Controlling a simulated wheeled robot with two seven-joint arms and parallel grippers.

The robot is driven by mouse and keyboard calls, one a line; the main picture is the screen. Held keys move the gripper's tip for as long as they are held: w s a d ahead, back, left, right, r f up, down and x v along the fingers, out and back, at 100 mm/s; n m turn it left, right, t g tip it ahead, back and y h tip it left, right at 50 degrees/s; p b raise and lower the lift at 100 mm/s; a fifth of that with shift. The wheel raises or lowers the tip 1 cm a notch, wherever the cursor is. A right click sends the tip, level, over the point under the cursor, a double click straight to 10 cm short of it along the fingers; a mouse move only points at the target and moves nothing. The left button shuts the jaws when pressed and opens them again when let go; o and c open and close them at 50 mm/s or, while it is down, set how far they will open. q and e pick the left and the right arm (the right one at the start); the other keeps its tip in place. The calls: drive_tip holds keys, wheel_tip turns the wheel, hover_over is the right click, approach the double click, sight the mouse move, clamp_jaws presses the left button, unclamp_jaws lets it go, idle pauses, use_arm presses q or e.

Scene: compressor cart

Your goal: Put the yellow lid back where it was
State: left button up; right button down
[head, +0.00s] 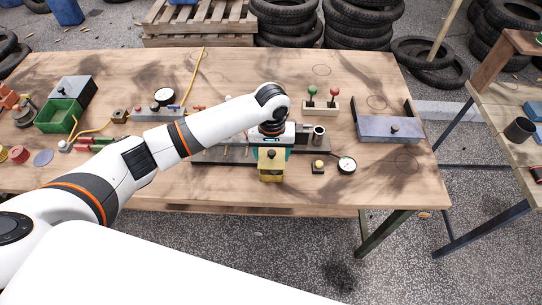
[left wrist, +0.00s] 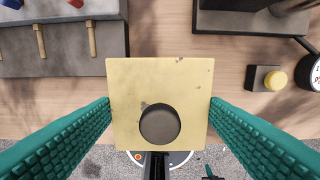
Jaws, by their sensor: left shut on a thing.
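In the head view the lid (head: 271,157) shows as a yellow block shape near the table's front edge, below my left gripper (head: 271,151). I cannot tell how high it is above the table, or whether anything yellow is under it.
A small box with a yellow button (head: 318,167) and a round gauge (head: 346,165) stand to the right. Behind are a lever block (head: 320,108) and a dark machine base (head: 222,156). A grey-blue box (head: 390,131) stands further right. A green bin (head: 60,116) is far left.

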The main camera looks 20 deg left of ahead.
sight(272, 159)
use_arm(q)
wheel_tip(272, 159, down, 2)
drive_tip(key=shift+f, duration=0.8)
drive_tip(key=o, duration=1)
drive_tip(key=shift+c, duration=0.2)
use_arm(e)
drive_tip(key=shift+s+a+r, duration=0.2)
drive_tip(key=shift+s+a, duration=0.05)
drive_tip(key=shift+a, duration=0.1)
use_arm(q)
drive_tip(key=shift+r, duration=0.1)
